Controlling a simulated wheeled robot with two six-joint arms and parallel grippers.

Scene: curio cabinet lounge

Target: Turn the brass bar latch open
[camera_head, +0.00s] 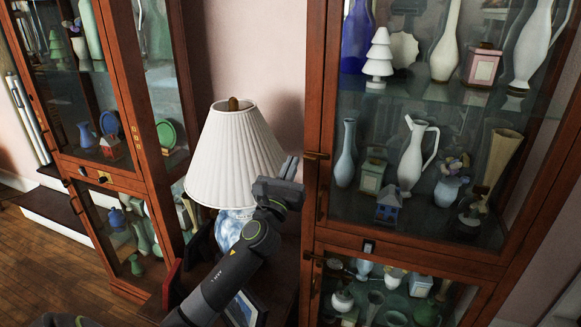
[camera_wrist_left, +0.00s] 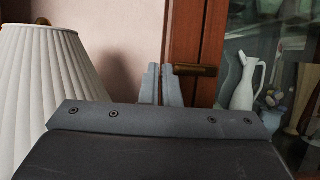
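The brass bar latch (camera_head: 317,155) lies level across the left edge of the right cabinet's door frame. In the left wrist view the bar (camera_wrist_left: 197,69) is also level, just right of the fingertips. My left gripper (camera_head: 289,167) is in front of the wall, just left of the latch and apart from it in the head view. In the left wrist view its two fingers (camera_wrist_left: 161,84) are nearly together, with only a thin slit and nothing held between them. My right gripper is in neither view.
The right cabinet (camera_head: 312,100) has glass with vases behind it. A second bar (camera_head: 310,256) sits lower on its frame. A lamp with a pleated white shade (camera_head: 233,155) stands close left of my gripper. A left cabinet (camera_head: 130,95) stands beyond it.

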